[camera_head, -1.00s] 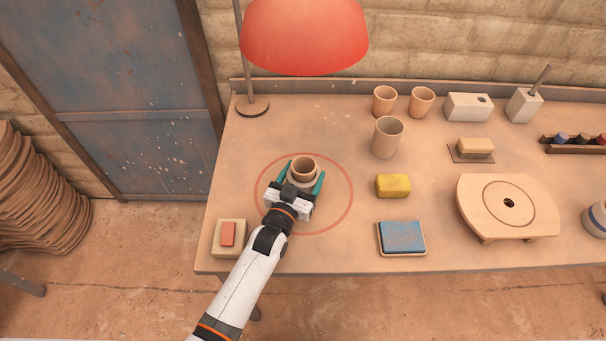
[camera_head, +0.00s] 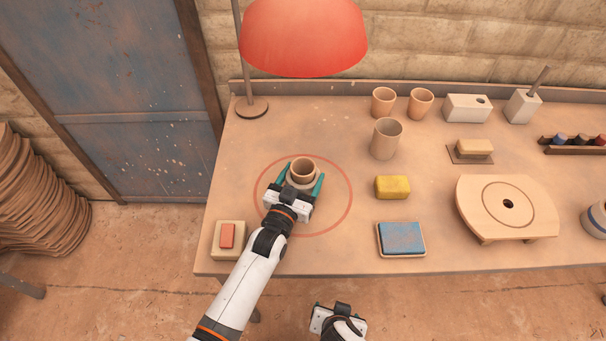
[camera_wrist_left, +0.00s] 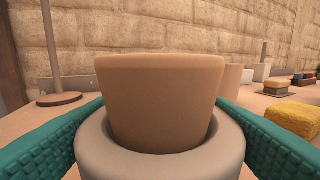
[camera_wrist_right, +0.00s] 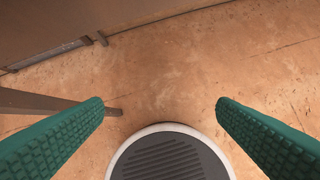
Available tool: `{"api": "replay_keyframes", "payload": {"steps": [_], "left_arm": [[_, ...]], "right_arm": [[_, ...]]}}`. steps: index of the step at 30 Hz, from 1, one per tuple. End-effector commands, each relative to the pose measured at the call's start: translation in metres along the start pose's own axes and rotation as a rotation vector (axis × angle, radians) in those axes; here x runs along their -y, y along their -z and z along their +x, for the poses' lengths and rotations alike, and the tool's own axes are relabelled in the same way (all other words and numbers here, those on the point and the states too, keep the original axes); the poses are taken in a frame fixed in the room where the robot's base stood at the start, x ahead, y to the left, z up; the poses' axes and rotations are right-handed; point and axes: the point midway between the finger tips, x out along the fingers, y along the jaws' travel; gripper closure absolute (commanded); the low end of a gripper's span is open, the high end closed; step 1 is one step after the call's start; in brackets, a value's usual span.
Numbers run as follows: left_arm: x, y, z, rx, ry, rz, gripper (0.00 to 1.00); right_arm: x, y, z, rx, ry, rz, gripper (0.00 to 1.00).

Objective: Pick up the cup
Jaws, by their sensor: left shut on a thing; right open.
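The brown clay cup (camera_head: 303,167) stands upright inside a thick grey ring (camera_head: 296,186), within the red circle on the table. In the left wrist view the cup (camera_wrist_left: 165,95) fills the middle and the ring (camera_wrist_left: 98,155) surrounds its lower part. My left gripper (camera_head: 302,177) is shut on the grey ring, with one teal finger on each side; the cup wall itself looks clear of the fingers. My right gripper (camera_head: 338,321) is at the bottom edge in the head view. In the right wrist view its fingers (camera_wrist_right: 160,102) are open and empty above the floor.
A red lamp (camera_head: 304,38) overhangs the back of the table. Right of the circle are a larger cup (camera_head: 387,139), a yellow sponge (camera_head: 393,187) and a blue pad (camera_head: 401,238). A block with a red top (camera_head: 228,236) stands at the front left.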

Motion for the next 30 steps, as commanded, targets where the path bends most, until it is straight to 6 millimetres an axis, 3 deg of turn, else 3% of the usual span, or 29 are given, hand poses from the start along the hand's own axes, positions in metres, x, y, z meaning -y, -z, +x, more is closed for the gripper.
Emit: {"api": "replay_keyframes", "payload": {"steps": [1, 7, 9, 17, 24, 30], "left_arm": [[0.0, 0.001, 0.0, -0.002, 0.0, 0.001, 0.6], [0.0, 0.001, 0.0, -0.002, 0.0, 0.001, 0.6], [0.0, 0.001, 0.0, -0.002, 0.0, 0.001, 0.6], [0.0, 0.0, 0.0, -0.001, 0.0, 0.001, 0.6], [0.0, 0.001, 0.0, -0.001, 0.0, 0.001, 0.6], [0.0, 0.001, 0.0, -0.001, 0.0, 0.001, 0.6]], "right_arm": [[-0.006, -0.008, -0.018, 0.022, -0.008, 0.047, 0.19], [-0.018, -0.035, -0.077, 0.086, -0.033, 0.239, 0.19], [-0.028, -0.066, -0.092, 0.112, -0.054, 0.248, 0.19], [-0.063, -0.148, -0.1, 0.134, -0.123, -0.006, 0.19], [-0.101, -0.232, -0.135, 0.201, -0.239, -0.312, 0.19], [-0.12, -0.27, -0.162, 0.261, -0.304, -0.496, 0.19]]}}
